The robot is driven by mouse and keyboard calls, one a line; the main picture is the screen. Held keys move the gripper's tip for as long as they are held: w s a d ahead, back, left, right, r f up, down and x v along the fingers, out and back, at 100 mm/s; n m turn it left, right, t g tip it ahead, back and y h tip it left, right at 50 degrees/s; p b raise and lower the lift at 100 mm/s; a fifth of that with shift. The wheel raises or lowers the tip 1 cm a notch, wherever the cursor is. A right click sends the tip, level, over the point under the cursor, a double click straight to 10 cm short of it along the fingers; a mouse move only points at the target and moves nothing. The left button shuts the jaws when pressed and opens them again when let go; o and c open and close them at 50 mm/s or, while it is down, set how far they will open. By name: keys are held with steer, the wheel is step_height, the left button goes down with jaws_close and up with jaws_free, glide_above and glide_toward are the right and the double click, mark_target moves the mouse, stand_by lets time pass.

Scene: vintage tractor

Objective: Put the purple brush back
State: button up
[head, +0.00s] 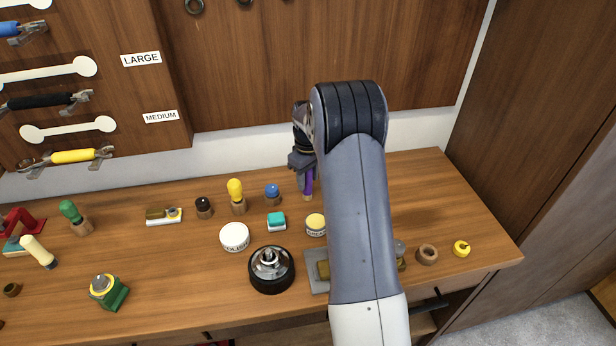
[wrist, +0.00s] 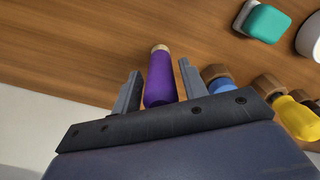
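The purple brush (wrist: 160,80) has a purple handle with a pale wooden part at its far end in the wrist view. It lies between the two fingers of my gripper (wrist: 160,80), with a narrow gap showing on each side, so the gripper looks open around it. In the head view, the purple handle (head: 308,184) shows just below my gripper (head: 303,168), at the back of the bench beside my forearm. A small wooden part shows under it, and whether this is a holder or the brush's own end is unclear. My arm hides the area to its right.
Blue (head: 272,191), yellow (head: 236,192) and black (head: 203,206) topped pieces with wooden bases stand to the left on the wooden bench (head: 190,275). A teal-topped block (head: 276,221), white tin (head: 234,237) and black round part (head: 271,270) are nearer. A wall stands behind.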

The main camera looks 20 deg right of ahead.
steer(key=shift+o, duration=0.7)
steer(key=shift+r, duration=0.1)
steer(key=shift+r, duration=0.2)
step_height(320, 180, up, 12)
steer(key=shift+f+b, duration=0.15)
steer(key=shift+b, duration=0.65)
step_height(320, 180, down, 12)
steer(key=shift+f+p, duration=0.1)
steer(key=shift+p, duration=0.85)
steer(key=shift+w+r, duration=0.1)
steer(key=shift+r, duration=0.25)
steer(key=shift+r+b, duration=0.45)
steer(key=shift+r, duration=0.95)
